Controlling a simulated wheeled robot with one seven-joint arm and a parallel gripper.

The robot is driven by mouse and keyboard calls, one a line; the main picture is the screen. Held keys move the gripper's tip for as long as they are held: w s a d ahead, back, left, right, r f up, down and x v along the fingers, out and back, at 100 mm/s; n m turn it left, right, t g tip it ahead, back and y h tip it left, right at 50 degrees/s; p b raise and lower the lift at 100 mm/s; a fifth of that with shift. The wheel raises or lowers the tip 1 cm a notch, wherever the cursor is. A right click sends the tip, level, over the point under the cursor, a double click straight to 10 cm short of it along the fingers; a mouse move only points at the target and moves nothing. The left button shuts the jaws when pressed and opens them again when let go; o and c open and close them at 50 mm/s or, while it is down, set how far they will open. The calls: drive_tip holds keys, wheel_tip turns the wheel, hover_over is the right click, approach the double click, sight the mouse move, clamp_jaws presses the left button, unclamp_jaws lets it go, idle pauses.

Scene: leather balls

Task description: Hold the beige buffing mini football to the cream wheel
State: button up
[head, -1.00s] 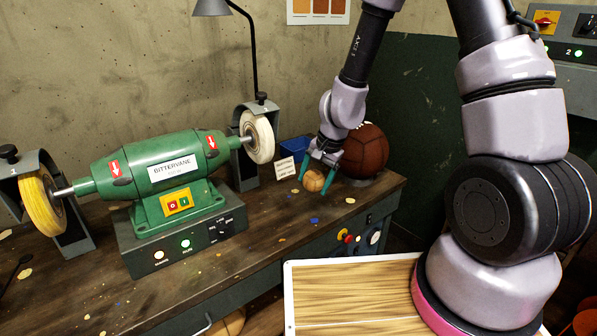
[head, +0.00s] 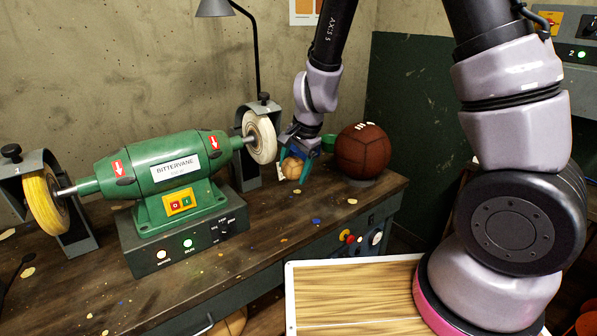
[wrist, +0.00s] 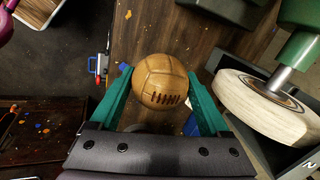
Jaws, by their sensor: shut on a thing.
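The beige mini football (head: 292,168) is a small tan ball with dark lacing, also seen in the wrist view (wrist: 160,80). My gripper (head: 294,163) is shut on it, with a teal finger on each side, and holds it above the bench. The cream wheel (head: 260,138) is on the right end of the green buffing machine (head: 165,165), just left of the ball. In the wrist view the cream wheel (wrist: 262,106) is to the right of my gripper (wrist: 160,95), with a gap between ball and wheel.
A large brown football (head: 362,152) rests on a stand at the right of the bench. A yellow wheel (head: 45,204) is on the machine's left end. A grey guard (head: 244,160) stands behind the cream wheel. The bench front (head: 265,228) is mostly clear, with small scraps.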

drive_tip(key=shift+w+a+r, duration=0.2)
drive_tip(key=shift+w+a, duration=0.5)
drive_tip(key=shift+w, duration=0.35)
drive_tip(key=shift+w+a+r, duration=0.2)
drive_tip(key=shift+w+a, duration=0.5)
drive_tip(key=shift+w, duration=0.35)
idle(1.5)
idle(1.7)
drive_tip(key=shift+s+d+f, duration=0.2)
drive_tip(key=shift+s+d, duration=0.45)
drive_tip(key=shift+s, duration=0.3)
drive_tip(key=shift+s+d+f, duration=0.15)
drive_tip(key=shift+s+d, duration=0.45)
drive_tip(key=shift+s, duration=0.35)
drive_tip(key=shift+s+d+f, duration=0.2)
drive_tip(key=shift+s+d, duration=0.45)
drive_tip(key=shift+s, duration=0.3)
